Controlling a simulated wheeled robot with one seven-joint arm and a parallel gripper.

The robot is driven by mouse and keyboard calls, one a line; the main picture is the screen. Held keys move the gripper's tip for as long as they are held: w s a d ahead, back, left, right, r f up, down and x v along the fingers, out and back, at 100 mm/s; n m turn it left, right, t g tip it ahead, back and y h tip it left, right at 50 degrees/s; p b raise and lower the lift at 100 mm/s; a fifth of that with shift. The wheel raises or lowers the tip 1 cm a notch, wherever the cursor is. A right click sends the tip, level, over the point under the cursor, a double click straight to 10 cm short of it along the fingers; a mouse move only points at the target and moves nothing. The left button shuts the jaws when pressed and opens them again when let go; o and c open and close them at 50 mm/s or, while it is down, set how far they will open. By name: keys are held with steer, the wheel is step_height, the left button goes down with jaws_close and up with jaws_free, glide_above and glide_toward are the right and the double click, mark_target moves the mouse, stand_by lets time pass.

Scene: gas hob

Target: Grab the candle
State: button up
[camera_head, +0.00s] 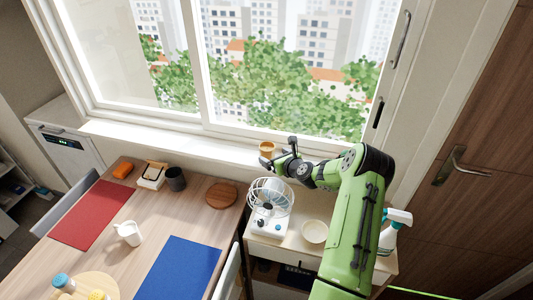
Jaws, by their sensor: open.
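A small amber, cup-shaped thing, which looks like the candle (267,147), stands upright at the window sill, above the fan in the picture. My gripper (278,153) is open right by it, reaching in from the right. One finger shows just below the candle and the other to its right. I cannot tell whether either finger touches it. The candle's lower part is partly hidden by the gripper.
A white fan (268,205) stands on the cabinet just below my gripper. A bowl (315,231) and a spray bottle (394,230) are on the same cabinet. The window sill (170,139) left of the candle is clear. A wooden table (140,235) with mats and cups stands at left.

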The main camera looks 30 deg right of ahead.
mark_target(271, 153)
steer(key=x, duration=0.5)
steer(key=shift+w, duration=0.1)
steer(key=shift+r, duration=0.1)
steer(key=shift+c, duration=0.2)
steer(key=c, duration=0.9)
steer(key=shift+c, duration=1.3)
steer(key=shift+r, duration=0.15)
